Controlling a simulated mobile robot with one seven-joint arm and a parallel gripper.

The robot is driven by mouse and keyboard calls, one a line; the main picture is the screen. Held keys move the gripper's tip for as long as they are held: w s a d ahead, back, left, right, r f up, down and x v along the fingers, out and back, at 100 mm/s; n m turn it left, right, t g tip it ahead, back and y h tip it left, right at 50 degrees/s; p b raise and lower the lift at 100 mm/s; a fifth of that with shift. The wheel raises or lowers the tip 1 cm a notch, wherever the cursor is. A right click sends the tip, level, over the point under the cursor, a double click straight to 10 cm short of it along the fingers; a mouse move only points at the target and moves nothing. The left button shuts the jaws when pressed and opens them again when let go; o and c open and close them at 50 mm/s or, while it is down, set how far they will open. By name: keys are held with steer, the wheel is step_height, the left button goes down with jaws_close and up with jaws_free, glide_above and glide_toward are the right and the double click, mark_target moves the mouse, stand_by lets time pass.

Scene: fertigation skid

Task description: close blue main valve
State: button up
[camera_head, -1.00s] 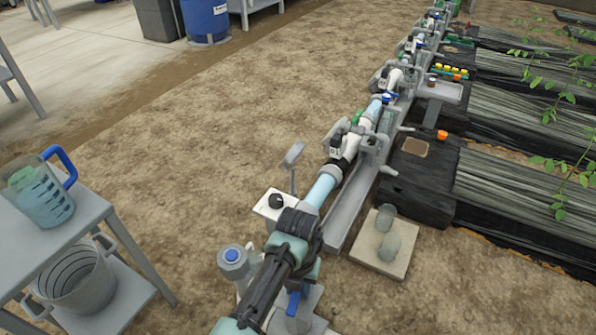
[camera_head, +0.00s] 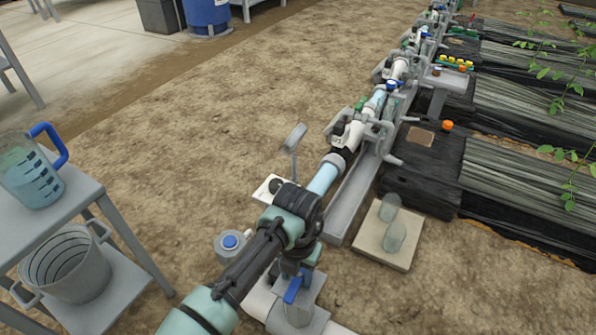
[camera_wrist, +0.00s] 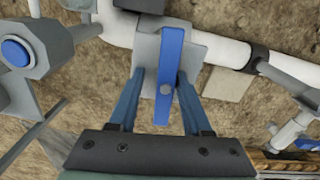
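The blue main valve's lever (camera_head: 295,288) sits on a grey valve body (camera_head: 299,312) at the bottom of the head view, below my wrist. In the wrist view the blue lever (camera_wrist: 168,75) points toward my palm, standing across the white pipe (camera_wrist: 228,50). My gripper (camera_wrist: 160,76) is open, with one blue finger on each side of the lever. Gaps show between the lever and both fingers, the right one narrower. In the head view my arm hides most of the gripper.
A grey housing with a blue button (camera_head: 230,241) stands left of the valve. A grey bench (camera_head: 92,190) with a measuring jug (camera_head: 30,172) and bucket (camera_head: 70,265) is at left. A pale slab (camera_head: 372,238) with two cylinders lies at right. Open soil lies beyond.

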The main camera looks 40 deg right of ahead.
mark_target(299, 275)
steer(key=shift+s+d+f, duration=0.2)
steer(key=shift+s+f, duration=0.05)
steer(key=shift+s, duration=0.3)
steer(key=shift+r, duration=0.1)
steer(key=shift+r+p, duration=0.3)
steer(key=shift+p, duration=0.05)
steer(key=r+p, duration=0.2)
steer(key=r, duration=0.1)
steer(key=r+p, duration=0.6)
steer(key=shift+w+r, duration=0.25)
steer(key=shift+r, duration=0.1)
steer(key=shift+f, duration=0.1)
